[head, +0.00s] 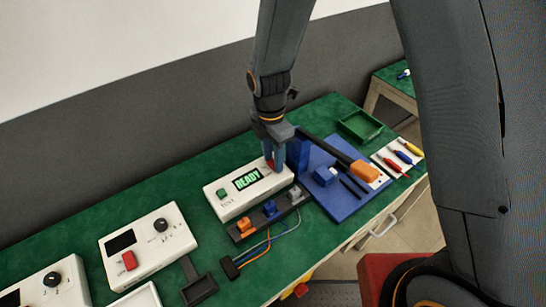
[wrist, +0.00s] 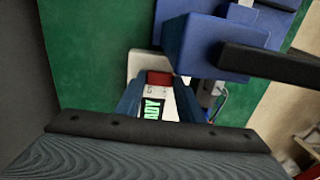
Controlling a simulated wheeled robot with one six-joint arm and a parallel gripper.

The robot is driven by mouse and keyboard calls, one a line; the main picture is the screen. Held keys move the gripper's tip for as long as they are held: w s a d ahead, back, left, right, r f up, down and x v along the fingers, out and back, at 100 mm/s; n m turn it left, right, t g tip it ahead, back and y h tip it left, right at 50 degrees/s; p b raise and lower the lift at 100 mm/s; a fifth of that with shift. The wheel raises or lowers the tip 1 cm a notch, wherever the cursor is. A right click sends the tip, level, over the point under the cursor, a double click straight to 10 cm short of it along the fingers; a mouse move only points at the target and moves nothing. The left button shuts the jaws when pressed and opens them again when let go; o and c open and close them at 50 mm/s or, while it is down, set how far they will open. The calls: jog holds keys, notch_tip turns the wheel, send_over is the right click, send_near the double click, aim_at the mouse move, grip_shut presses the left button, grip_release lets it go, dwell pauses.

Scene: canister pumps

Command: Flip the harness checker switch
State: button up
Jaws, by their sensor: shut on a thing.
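The harness checker (head: 229,205) is a white box on the green bench, with a green button and a lit display reading READY. Its red switch (wrist: 160,78) sits at the far right end of the box, past the display. My gripper (head: 271,167) points down over that end. Its two blue fingers are shut on the red switch, one on each side, in the wrist view. The fingers hide most of the switch in the head view, so I cannot tell which way it is tipped.
A dark strip with orange, blue and grey connectors (head: 270,208) lies in front of the checker. A blue fixture board (head: 340,205) with a tall blue block (head: 298,154) stands close on the right. Other white instruments (head: 146,243) stand at left. A green tray (head: 362,125) lies behind.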

aim_at(272, 162)
jog(key=o, duration=1.1)
jog(key=shift+c, duration=0.2)
jog(key=shift+r, duration=0.15)
notch_tip(272, 162, up, 8)
jog(key=b, duration=0.1)
jog(key=shift+w+a+f+b, duration=0.2)
jog(key=shift+b, duration=0.2)
